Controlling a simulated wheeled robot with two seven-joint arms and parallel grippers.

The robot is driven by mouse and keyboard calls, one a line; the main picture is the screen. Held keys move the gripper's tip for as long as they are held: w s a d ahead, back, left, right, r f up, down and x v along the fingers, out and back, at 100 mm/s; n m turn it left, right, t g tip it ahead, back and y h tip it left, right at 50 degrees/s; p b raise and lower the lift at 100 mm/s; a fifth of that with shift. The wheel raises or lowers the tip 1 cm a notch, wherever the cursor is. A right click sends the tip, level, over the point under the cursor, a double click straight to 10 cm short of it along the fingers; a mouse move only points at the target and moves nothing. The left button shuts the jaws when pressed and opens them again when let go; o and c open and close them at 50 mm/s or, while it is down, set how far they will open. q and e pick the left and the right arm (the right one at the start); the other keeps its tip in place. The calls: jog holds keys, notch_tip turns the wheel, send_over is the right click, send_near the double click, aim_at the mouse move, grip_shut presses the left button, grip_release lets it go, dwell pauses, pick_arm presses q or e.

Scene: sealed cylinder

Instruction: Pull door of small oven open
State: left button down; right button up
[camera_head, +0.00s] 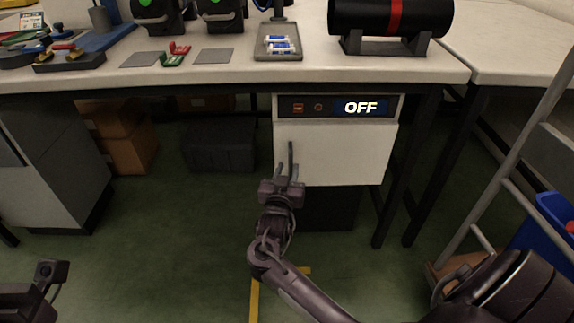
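The small oven (338,107) is under the table, with a dark control panel that reads OFF. Its white door (340,150) looks shut. A thin dark upright bar, which looks like the door handle (291,152), stands at the door's left side. My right gripper (287,170) is in front of the lower left of the door. Its fingers look apart, one on each side of the bar's lower part; whether they touch it I cannot tell. My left gripper (50,275) is at the bottom left, far from the oven, and its fingers are unclear.
The white table (230,72) above bears a black cylinder with a red band (392,16) and a tray (278,53) with small batteries. Cardboard boxes (122,135) and a dark crate (220,145) are under it. A ladder (500,165) leans at right. Green floor lies clear at left.

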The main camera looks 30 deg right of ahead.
aim_at(290, 161)
jog(key=b+x, duration=0.1)
jog(key=x, duration=0.4)
jog(key=shift+w+d+f, duration=0.1)
grip_shut()
